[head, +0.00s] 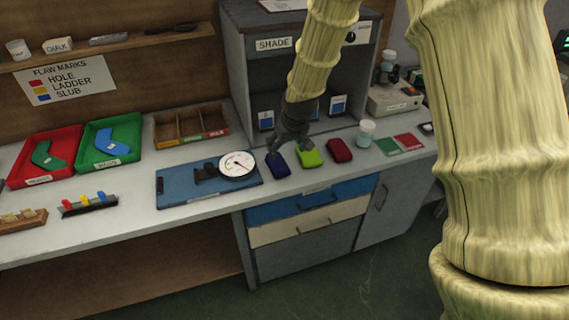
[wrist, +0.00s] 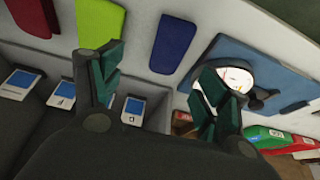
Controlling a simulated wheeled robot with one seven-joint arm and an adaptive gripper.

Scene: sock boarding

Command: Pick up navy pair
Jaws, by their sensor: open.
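The navy pair (head: 278,166) is a small dark blue folded bundle lying on the pale bench, the leftmost of three bundles in the head view. In the wrist view the navy pair (wrist: 173,42) shows whole, beyond the gap between the fingers. My gripper (head: 289,146) is above and behind the bundles, near the navy and lime ones. In the wrist view my gripper (wrist: 158,85) has its two fingers spread wide with nothing between them. It looks apart from the navy pair.
A lime bundle (head: 309,153) and a red bundle (head: 340,150) lie to the right of the navy one. A blue board (head: 180,186) with a dial gauge (head: 238,164) lies close on the left. The grey shade cabinet (head: 240,75) stands behind my gripper. A cup (head: 366,134) stands right.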

